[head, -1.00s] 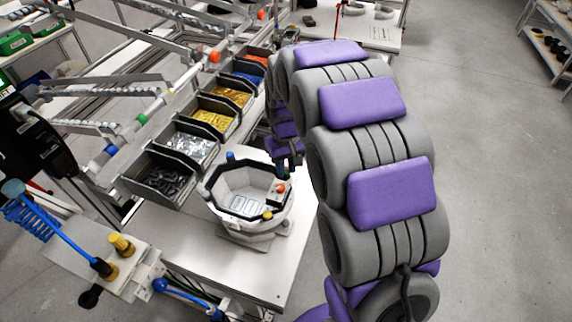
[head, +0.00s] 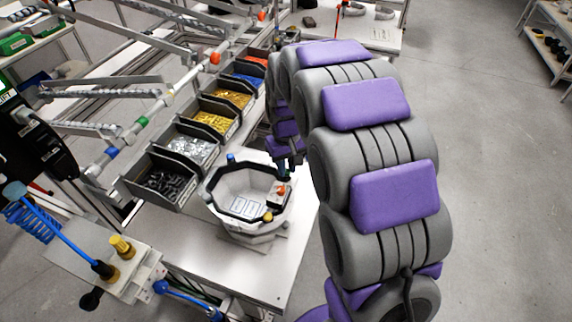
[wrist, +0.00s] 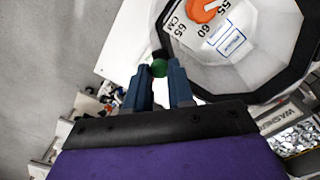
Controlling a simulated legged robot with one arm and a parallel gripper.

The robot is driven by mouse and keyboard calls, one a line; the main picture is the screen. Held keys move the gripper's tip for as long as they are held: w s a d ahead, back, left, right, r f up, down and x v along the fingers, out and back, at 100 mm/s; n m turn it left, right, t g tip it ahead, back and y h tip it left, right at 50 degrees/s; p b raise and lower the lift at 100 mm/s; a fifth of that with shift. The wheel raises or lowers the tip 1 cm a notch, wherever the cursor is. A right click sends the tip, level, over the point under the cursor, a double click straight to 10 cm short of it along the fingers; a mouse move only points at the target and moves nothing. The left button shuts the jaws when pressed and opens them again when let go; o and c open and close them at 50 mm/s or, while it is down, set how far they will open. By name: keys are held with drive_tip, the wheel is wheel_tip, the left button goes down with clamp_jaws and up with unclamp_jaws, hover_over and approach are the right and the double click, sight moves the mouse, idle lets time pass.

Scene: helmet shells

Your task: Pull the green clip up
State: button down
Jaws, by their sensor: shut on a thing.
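The green clip (wrist: 159,67) is a small round green piece at the rim of the helmet shell, between my fingertips in the wrist view. My gripper (wrist: 158,76) has two blue fingers and is shut on the clip. The white helmet shell (wrist: 262,72) with its black rim fills the upper right of that view. In the head view the shell (head: 238,222) sits on the white table, and my gripper (head: 285,174) is at its far right rim.
A blue clip (head: 230,158), a yellow clip (head: 267,217) and an orange knob (head: 281,188) are on the shell. Several bins of parts (head: 160,184) line the table behind and left of it. The white table (head: 258,272) is clear in front.

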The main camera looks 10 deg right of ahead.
drive_tip(key=c, duration=1.1)
unclamp_jaws()
drive_tip(key=shift+r, duration=0.2)
drive_tip(key=shift+o, duration=0.7)
wheel_tip(320, 180, up, 17)
drive_tip(key=shift+p, duration=0.45)
drive_tip(key=shift+w, duration=0.1)
drive_tip(key=s+f+b, duration=0.2)
drive_tip(key=s+f, duration=0.3)
drive_tip(key=s, duration=0.6)
drive_tip(key=s+f+m+g+b, duration=0.1)
drive_tip(key=s+f+b, duration=0.2)
drive_tip(key=s+f, duration=0.3)
drive_tip(key=s+f+m+b, duration=0.1)
drive_tip(key=s+f, duration=0.4)
drive_tip(key=s, duration=1.2)
drive_tip(key=shift+f+g+b, duration=0.3)
drive_tip(key=shift+g+b, duration=0.1)
drive_tip(key=shift+b, duration=0.25)
